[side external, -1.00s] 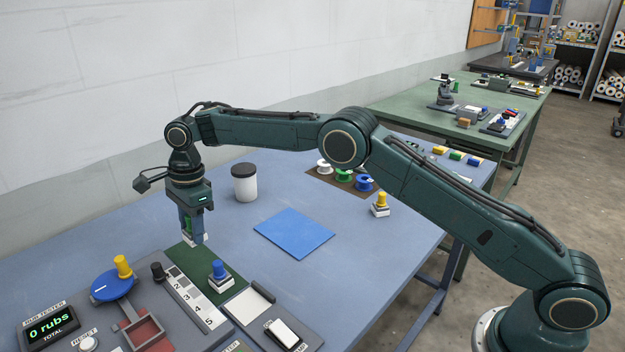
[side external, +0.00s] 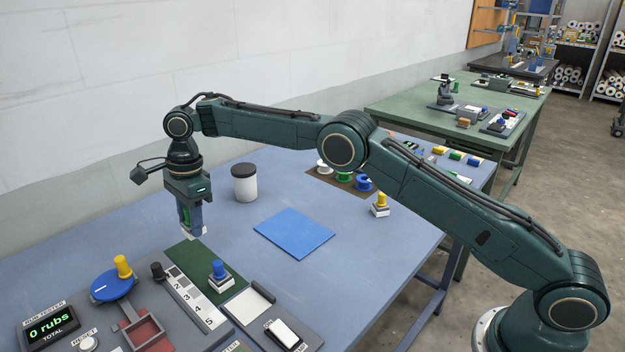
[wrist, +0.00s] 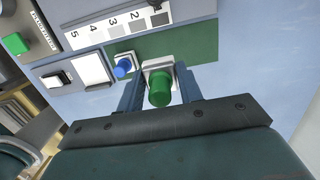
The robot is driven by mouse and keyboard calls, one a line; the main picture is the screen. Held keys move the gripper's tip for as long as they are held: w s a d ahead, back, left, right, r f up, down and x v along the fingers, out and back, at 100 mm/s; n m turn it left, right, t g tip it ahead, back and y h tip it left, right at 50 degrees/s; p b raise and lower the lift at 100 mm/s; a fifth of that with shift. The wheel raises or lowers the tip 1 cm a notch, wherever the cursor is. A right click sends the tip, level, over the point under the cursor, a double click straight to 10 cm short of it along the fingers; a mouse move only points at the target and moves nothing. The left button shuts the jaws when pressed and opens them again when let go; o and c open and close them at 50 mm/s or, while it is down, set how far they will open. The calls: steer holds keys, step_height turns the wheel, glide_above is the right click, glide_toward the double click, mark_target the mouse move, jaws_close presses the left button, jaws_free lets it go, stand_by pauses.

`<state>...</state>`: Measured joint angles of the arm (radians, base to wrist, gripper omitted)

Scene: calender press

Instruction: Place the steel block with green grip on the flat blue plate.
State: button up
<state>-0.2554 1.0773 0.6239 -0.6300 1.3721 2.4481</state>
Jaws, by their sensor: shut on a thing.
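My gripper (side external: 193,222) is shut on the steel block with green grip, above the far end of a dark green strip. In the wrist view the green grip (wrist: 160,90) stands between the two fingers (wrist: 160,97), with the pale block (wrist: 158,66) under it.
A steel block with blue grip (side external: 220,277) stands on the green strip (side external: 190,255); a yellow-gripped one (side external: 380,205) stands right of the plate. A white jar with dark lid (side external: 245,185) stands behind. The rub tester (side external: 55,328) is at front left. Table between gripper and plate is clear.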

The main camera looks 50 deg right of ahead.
steer(key=s+d+r, duration=0.1)
steer(key=d+r, duration=0.4)
steer(key=d, duration=0.6)
step_height(320, 180, up, 6)
glide_above(292, 231)
steer(key=shift+d+f, duration=0.1)
steer(key=shift+d, duration=0.1)
steer(key=shift+f, duration=0.1)
step_height(292, 231, down, 16)
steer(key=shift+r, duration=0.25)
steer(key=shift+f, duration=2.15)
steer(key=shift+f, duration=0.15)
